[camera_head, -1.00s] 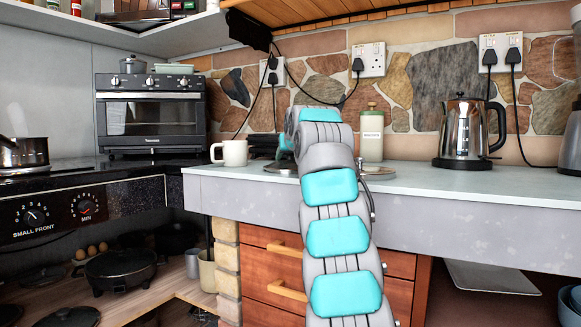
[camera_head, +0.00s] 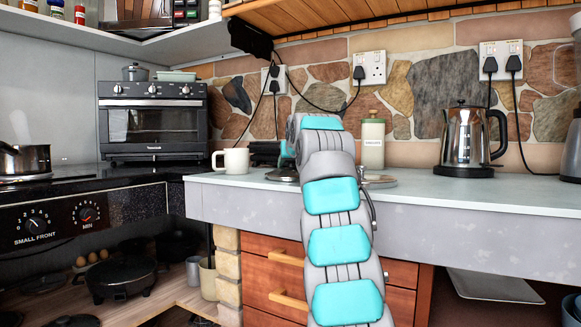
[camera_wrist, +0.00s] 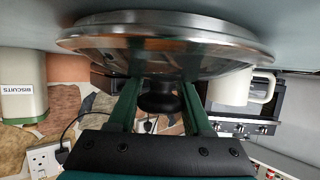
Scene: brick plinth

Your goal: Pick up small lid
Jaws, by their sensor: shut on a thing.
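The small lid (camera_wrist: 170,55) is a round silver metal lid with a dark knob (camera_wrist: 160,100). It fills the upper part of the wrist view, which is upside down. My gripper (camera_wrist: 158,92) is shut on the knob, with one green finger on each side. In the head view my gripper (camera_head: 287,155) is mostly hidden behind my arm, and part of the lid (camera_head: 282,175) shows left of it at the worktop. I cannot tell whether the lid touches the worktop or is just above it.
The white worktop (camera_head: 440,190) holds a white mug (camera_head: 232,161) left of my gripper. A biscuits tin (camera_head: 373,144) and a flat metal round (camera_head: 380,182) are right of my arm. A steel kettle (camera_head: 466,140) stands further right. A toaster oven (camera_head: 152,120) is at the left.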

